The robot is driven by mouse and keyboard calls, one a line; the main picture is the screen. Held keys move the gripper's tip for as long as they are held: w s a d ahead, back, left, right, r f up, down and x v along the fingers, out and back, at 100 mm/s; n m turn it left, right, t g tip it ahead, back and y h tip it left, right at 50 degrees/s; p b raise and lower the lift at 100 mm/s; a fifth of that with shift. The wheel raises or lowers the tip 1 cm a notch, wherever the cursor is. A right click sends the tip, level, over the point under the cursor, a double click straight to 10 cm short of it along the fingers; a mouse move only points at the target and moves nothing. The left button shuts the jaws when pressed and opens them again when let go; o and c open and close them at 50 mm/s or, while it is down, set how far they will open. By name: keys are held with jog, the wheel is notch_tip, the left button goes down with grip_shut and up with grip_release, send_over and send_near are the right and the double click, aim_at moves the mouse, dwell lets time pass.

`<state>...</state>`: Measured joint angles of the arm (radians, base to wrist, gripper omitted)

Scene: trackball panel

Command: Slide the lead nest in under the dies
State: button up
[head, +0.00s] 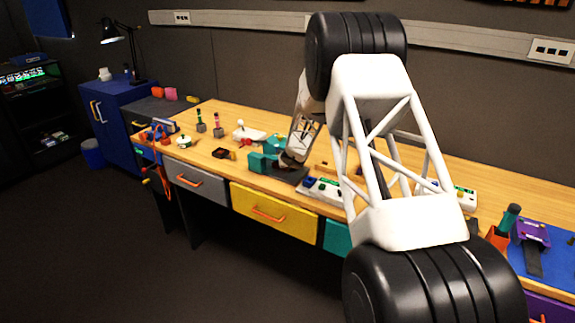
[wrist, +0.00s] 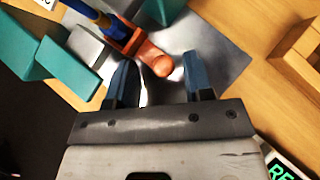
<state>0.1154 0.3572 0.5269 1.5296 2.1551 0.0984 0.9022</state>
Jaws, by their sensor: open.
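A teal fixture, which looks like the press with the dies, shows in the head view (head: 262,160) and as teal blocks in the wrist view (wrist: 30,60). It stands on a grey metal plate (wrist: 225,62). An orange-red piece with a rounded knob (wrist: 152,58), probably the lead nest, lies over the plate, with a blue part (wrist: 88,14) at its far end. My gripper (wrist: 159,60) is open, its two dark blue fingers on either side of the knob end. I cannot tell whether they touch it. The dies themselves are not clearly visible; in the head view my arm hides much of the area.
A wooden frame (wrist: 300,58) stands right of the plate in the wrist view. A white panel with buttons (head: 322,190) lies close to the bench's front edge. Small tools and a white device (head: 247,133) stand to the left, with bare bench between.

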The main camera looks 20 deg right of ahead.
jog(key=shift+v, duration=3.9)
jog(key=s+a+r+n+y, duration=0.1)
jog(key=s+a+r+n, duration=0.2)
jog(key=s+r+n, duration=0.3)
jog(key=s+a+r+n+y, duration=0.2)
jog(key=s+a+r+n, duration=0.15)
jog(key=r, duration=0.45)
jog(key=s+a+r+n+g+y, duration=0.1)
jog(key=s+a+r+n, duration=0.3)
jog(key=s, duration=0.4)
jog(key=s+a+r+n+y, duration=0.1)
jog(key=s+a+r+n, duration=0.1)
jog(key=s+r+n, duration=0.5)
jog(key=s+d+f+n+g+h, duration=0.1)
jog(key=s+n, duration=0.6)
jog(key=s, duration=1.2)
jog(key=s+d+f+n+g+h, duration=0.1)
jog(key=s+n+g+h, duration=0.3)
jog(key=s, duration=1.5)
jog(key=d+n, duration=0.1)
jog(key=n, duration=0.3)
jog(key=shift+s+f, duration=0.2)
jog(key=shift+s, duration=0.15)
